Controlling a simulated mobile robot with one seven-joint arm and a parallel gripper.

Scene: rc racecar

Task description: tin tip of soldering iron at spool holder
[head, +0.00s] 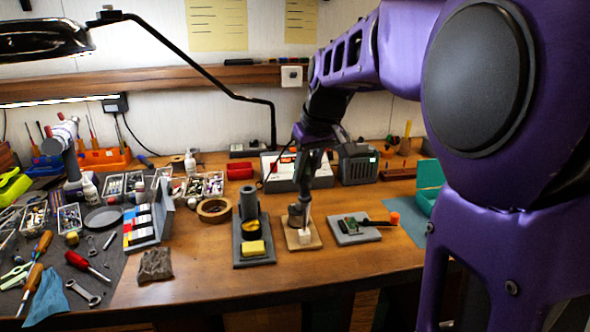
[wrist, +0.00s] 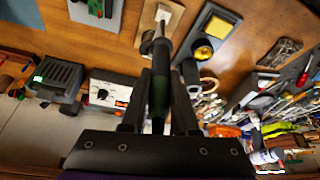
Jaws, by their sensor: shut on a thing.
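My gripper (head: 314,150) is shut on the soldering iron (head: 309,187), which points down, slightly tilted. In the wrist view the iron (wrist: 159,85) sits between the two fingers (wrist: 157,95), its metal shaft reaching toward the spool holder. The tip is at or just above the holder, near the pale block. I cannot tell whether it touches anything.
Left of the holder is an iron stand (head: 249,205) with brass wool and a yellow sponge (head: 253,248). Right is a grey plate with a green circuit board (head: 350,226). A soldering station (head: 284,171) stands behind. Tools crowd the left; the front edge is mostly clear.

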